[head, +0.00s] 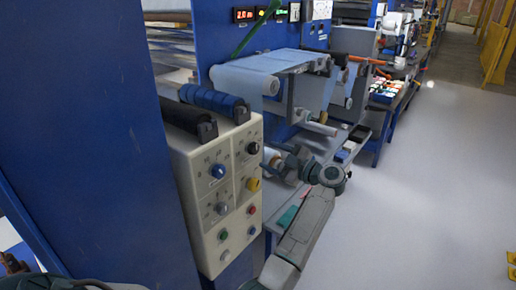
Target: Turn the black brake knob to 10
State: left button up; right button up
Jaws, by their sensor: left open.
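The black brake knob (253,148) is at the upper right of the cream control panel (206,240). Marks surround it, too small to read, so I cannot tell its setting. My left gripper (273,161) is just right of the knob and slightly lower, pointing toward the panel. It is open, and its fingers appear apart from the knob. Its fingertips are small and partly lost against the machine parts behind. My right gripper is not in view.
The panel also holds a blue knob (218,171), a grey knob (222,208), a yellow knob (254,185) and several buttons. A blue machine column (120,150) stands at the left. Rollers with pale film (250,78) are behind my gripper. Open floor (440,190) lies right.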

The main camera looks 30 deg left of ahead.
aim_at(257, 150)
pick_arm(q)
jog(key=a+p, duration=0.1)
jog(key=a, duration=0.3)
jog(key=shift+w+a+r, duration=0.1)
jog(key=shift+w+a, duration=0.05)
jog(key=shift+a, duration=0.2)
jog(key=shift+w+a, duration=0.1)
jog(key=shift+a, duration=0.55)
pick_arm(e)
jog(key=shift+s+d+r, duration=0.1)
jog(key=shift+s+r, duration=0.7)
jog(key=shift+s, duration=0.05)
